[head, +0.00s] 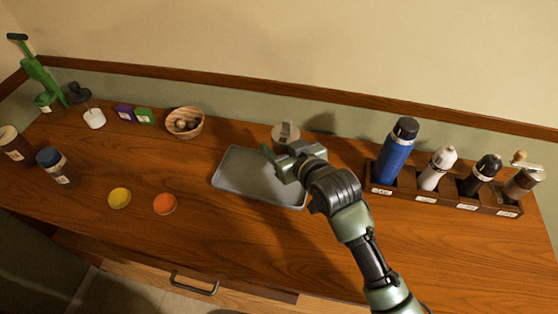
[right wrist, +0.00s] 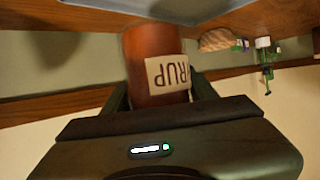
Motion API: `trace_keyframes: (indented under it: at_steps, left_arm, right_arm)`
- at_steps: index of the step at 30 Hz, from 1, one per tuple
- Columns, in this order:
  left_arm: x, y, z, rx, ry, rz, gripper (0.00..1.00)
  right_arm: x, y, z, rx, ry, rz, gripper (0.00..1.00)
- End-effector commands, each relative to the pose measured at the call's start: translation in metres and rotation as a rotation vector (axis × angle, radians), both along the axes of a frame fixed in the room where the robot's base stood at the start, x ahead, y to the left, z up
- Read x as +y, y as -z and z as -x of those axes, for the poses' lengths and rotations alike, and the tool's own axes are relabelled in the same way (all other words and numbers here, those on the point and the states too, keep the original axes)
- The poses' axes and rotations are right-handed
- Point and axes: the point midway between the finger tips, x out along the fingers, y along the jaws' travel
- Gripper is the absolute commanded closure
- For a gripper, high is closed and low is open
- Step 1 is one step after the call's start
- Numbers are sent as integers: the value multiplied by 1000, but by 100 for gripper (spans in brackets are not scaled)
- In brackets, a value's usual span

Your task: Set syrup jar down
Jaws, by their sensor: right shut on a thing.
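The syrup jar (right wrist: 152,50) is amber-brown with a cream label (right wrist: 167,75) that reads upside down in the right wrist view. My right gripper (head: 285,153) is shut on it. In the head view, a pale round top (head: 286,131), apparently the jar's, shows just beyond my gripper, at the back right corner of the grey tray (head: 240,185). My gripper hides most of the jar there. I cannot tell whether its base touches a surface. My left gripper is not in view.
A wooden rack (head: 425,197) at the right holds a blue bottle (head: 394,155), shakers and a grinder. A wooden bowl (head: 184,123), two small boxes and several jars are at the left. Yellow (head: 119,198) and orange (head: 164,204) discs lie in front. The tray looks empty.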

Motion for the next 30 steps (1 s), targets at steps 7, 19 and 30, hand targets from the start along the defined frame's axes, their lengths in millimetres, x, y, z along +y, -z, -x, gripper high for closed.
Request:
trace_keyframes:
  at_steps: [7,19,30]
  left_arm:
    - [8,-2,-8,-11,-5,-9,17]
    - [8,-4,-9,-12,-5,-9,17]
    - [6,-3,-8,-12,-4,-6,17]
  right_arm:
    - [0,26,0,-5,0,-2,100]
    - [0,68,0,-5,0,-2,100]
    - [0,73,0,-2,0,0,32]
